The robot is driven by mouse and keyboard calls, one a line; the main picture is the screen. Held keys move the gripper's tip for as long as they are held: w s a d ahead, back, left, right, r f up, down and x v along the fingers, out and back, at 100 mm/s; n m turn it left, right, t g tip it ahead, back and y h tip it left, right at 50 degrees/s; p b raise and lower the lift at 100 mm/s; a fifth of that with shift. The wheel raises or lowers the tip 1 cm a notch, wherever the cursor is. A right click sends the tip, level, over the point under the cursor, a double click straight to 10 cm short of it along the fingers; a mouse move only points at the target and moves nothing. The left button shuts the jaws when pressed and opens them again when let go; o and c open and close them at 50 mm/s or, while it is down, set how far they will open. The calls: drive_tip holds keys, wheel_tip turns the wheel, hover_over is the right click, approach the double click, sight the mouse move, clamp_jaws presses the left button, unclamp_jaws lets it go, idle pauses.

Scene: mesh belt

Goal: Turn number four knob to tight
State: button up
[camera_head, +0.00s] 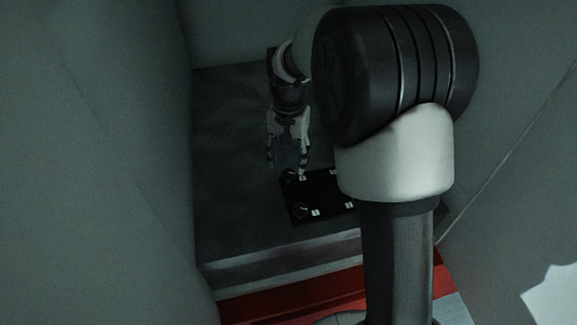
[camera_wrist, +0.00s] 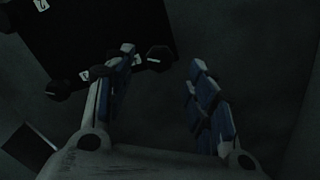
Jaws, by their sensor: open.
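A black panel (camera_head: 322,190) lies on the dark surface in the head view, with small white labels and dark round knobs. My arm covers its right part. One knob (camera_head: 301,210) shows at its front left. The panel (camera_wrist: 110,30) also fills the upper left of the wrist view, with a dark knob (camera_wrist: 159,57) near its corner and another knob (camera_wrist: 57,90) further left. My gripper (camera_head: 288,168) is at the panel's far left corner. In the wrist view my gripper (camera_wrist: 160,62) is open, and the corner knob lies near its left finger. I cannot read which knob is number four.
A dark flat surface (camera_head: 235,160) surrounds the panel, with bare room to its left. Its pale front edge (camera_head: 285,270) runs above a red band (camera_head: 300,300). Grey-green walls (camera_head: 110,130) close in on both sides. The light is dim.

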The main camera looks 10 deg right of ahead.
sight(289, 174)
wheel_tip(289, 174, up, 8)
idle(0.5)
drive_tip(key=s+n+t+b, duration=0.25)
drive_tip(key=s+b, duration=0.45)
drive_tip(key=s, duration=0.8)
drive_tip(key=s+f+n+t+b, duration=0.2)
drive_tip(key=s+f+b, duration=0.3)
drive_tip(key=s+f, duration=0.4)
drive_tip(key=s+n, duration=0.1)
drive_tip(key=s, duration=0.3)
drive_tip(key=shift+f+n, duration=0.25)
drive_tip(key=shift+n, duration=0.1)
